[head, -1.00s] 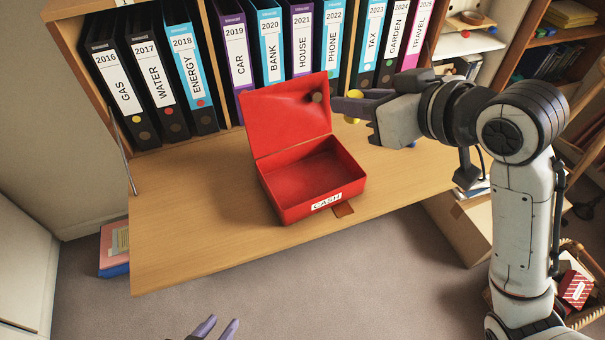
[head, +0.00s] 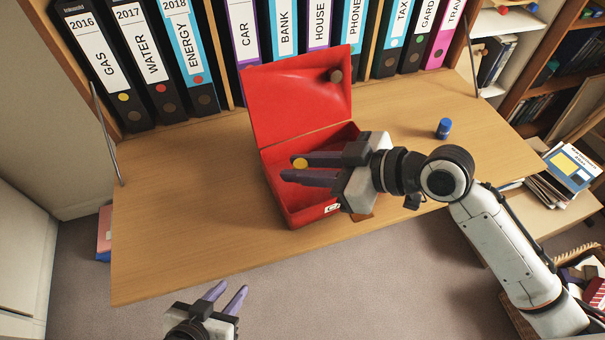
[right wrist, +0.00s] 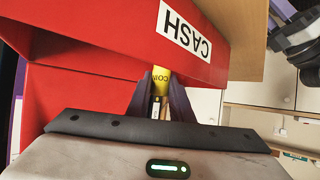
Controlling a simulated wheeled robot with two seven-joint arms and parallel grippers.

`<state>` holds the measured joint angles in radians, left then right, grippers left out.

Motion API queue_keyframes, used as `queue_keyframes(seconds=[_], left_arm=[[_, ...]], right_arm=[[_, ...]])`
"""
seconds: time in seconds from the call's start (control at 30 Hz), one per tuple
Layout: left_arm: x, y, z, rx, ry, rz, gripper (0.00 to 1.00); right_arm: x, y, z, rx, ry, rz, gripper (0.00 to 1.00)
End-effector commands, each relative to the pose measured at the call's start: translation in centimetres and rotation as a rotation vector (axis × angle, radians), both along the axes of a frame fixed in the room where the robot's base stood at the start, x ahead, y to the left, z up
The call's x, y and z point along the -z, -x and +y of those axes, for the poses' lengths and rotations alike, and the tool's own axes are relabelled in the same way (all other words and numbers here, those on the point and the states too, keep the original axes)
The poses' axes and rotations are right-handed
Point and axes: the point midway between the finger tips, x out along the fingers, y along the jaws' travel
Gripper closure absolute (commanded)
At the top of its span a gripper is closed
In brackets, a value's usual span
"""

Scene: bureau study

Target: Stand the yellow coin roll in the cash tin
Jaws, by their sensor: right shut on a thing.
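The red cash tin (head: 301,87) stands on the desk with its lid open against the back; its front wall with the CASH label also shows in the right wrist view (right wrist: 145,40). My right gripper (head: 289,169) is over the tin's opening, its fingers pointing left. It is shut on the yellow coin roll (head: 300,163), whose round yellow end shows between the fingertips. In the right wrist view the roll (right wrist: 161,80) sits between the fingers beside the tin's wall. Whether the roll touches the tin I cannot tell. My left gripper (head: 229,293) is open and empty in front of the desk.
A blue cylinder (head: 444,128) stands on the wooden desk (head: 180,220) right of the tin. Upright binders (head: 190,60) line the back. The desk left of the tin is clear. Papers (head: 568,170) lie on a lower surface at the right.

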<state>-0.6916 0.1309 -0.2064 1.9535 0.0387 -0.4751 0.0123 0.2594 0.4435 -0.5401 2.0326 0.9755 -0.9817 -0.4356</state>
Motion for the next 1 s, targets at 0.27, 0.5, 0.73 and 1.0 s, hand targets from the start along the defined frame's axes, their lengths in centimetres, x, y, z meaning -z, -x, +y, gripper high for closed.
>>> queue_keyframes(seconds=[0.27, 0.5, 0.73, 1.0], left_arm=[[0.1, -0.2, 0.0, 0.0, 0.0, -0.005, 0.69], [0.0, -0.7, 0.0, 0.0, 0.001, -0.015, 0.69], [-0.2, -0.8, 0.0, 0.0, 0.001, -0.018, 0.69], [-0.4, -0.8, 0.0, -0.001, 0.002, -0.018, 0.69]], right_arm=[[2.4, 0.0, 0.0, 0.0, -0.002, 0.0, 1.0], [2.8, 0.0, 0.0, 0.0, -0.001, 0.0, 1.0], [2.8, 0.0, 0.0, 0.0, 0.0, 0.002, 0.72], [2.1, 0.4, -0.8, 0.0, 0.002, 0.002, 0.72]])
